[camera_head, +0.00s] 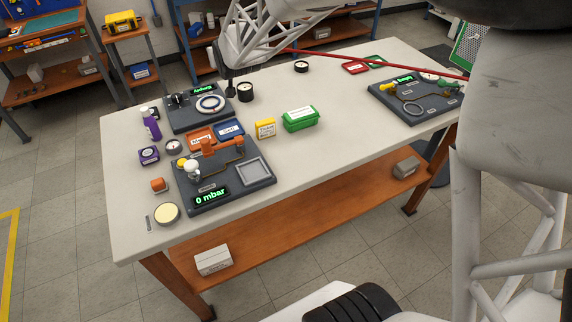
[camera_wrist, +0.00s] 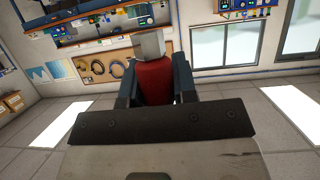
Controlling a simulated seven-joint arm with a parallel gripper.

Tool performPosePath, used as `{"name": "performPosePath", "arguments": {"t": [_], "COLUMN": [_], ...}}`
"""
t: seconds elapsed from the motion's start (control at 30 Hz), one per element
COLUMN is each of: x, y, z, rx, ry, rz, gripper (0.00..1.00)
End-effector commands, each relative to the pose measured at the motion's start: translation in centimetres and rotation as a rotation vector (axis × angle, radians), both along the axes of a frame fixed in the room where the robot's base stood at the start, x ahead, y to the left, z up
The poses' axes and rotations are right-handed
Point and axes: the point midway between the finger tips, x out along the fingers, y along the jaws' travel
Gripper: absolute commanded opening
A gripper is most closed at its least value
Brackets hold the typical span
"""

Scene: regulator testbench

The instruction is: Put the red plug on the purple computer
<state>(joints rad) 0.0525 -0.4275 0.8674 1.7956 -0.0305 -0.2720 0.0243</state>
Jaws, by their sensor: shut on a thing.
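In the wrist view my gripper (camera_wrist: 155,88) is shut on a red piece with a grey block-like tip, which looks like the red plug (camera_wrist: 153,80). The dark fingers are on both sides of it, and the grey tip points away from me. In the head view a small purple device (camera_head: 149,155), which looks like the purple computer, lies on the table's left side, left of the 0 mbar bench. I cannot clearly make out my fingers or the plug in the head view. The wrist view shows no table or computer.
The 0 mbar bench (camera_head: 226,197) stands right of the purple device. Green (camera_head: 300,119) and yellow (camera_head: 265,128) boxes stand mid-table. The table's front right is clear.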

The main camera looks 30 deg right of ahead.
Motion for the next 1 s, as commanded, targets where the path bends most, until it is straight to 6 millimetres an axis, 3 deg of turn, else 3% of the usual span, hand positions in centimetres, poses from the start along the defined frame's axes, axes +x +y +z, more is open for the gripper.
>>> {"name": "performPosePath", "arguments": {"t": [0.5,1.0], "x": [-9.7,-18.9], "y": [-2.1,-3.3], "z": [-0.3,-2.0], "rx": [0.0,0.001], "ry": [-0.002,-0.003], "rz": [-0.036,-0.069], "gripper": [0.01,0.01]}}
